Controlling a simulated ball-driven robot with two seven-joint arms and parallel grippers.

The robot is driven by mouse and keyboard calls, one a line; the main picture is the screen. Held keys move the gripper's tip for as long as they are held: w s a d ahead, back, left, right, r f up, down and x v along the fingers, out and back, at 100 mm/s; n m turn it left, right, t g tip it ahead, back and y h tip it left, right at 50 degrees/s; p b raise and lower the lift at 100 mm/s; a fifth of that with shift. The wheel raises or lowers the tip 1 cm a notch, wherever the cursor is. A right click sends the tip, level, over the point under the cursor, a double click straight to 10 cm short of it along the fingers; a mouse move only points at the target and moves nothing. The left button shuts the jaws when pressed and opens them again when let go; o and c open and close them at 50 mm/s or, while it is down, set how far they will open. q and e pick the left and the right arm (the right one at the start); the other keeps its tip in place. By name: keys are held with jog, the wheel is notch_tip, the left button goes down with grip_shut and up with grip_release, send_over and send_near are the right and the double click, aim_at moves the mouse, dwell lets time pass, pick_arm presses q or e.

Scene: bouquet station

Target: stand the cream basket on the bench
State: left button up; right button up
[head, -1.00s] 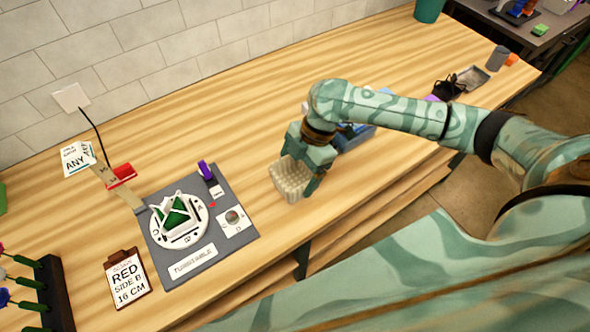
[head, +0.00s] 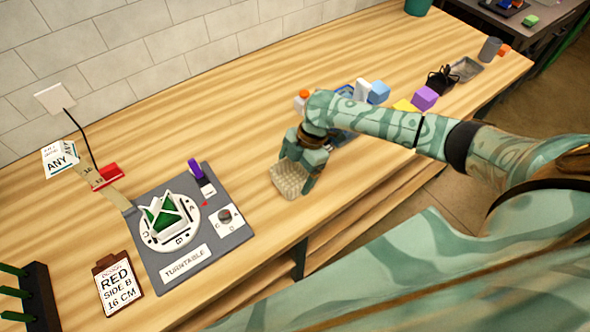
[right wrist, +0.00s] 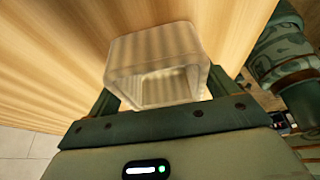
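The cream basket (head: 287,181) is at the front part of the wooden bench (head: 240,125), right of the turntable mat. My right gripper (head: 298,178) reaches down over it, with fingers on either side. In the right wrist view, the pale basket (right wrist: 150,50) sits between the fingers of my right gripper (right wrist: 165,95), and its hollow inside shows. The gripper looks shut on the basket. The basket is low at the bench top; I cannot tell if its base touches. My left gripper is not in view.
Left of the basket are a grey mat (head: 175,272) with a white turntable and a clipboard card (head: 118,284). Behind my right arm are a purple block (head: 425,98), a blue block (head: 378,92) and a grey cup (head: 490,49). The bench's front edge is close to the basket.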

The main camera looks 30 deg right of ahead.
jog(key=shift+o, duration=1)
jog(key=shift+r, duration=0.25)
jog(key=p+v, duration=0.2)
jog(key=v, duration=0.9)
jog(key=shift+d+r, duration=0.2)
jog(key=shift+r, duration=0.15)
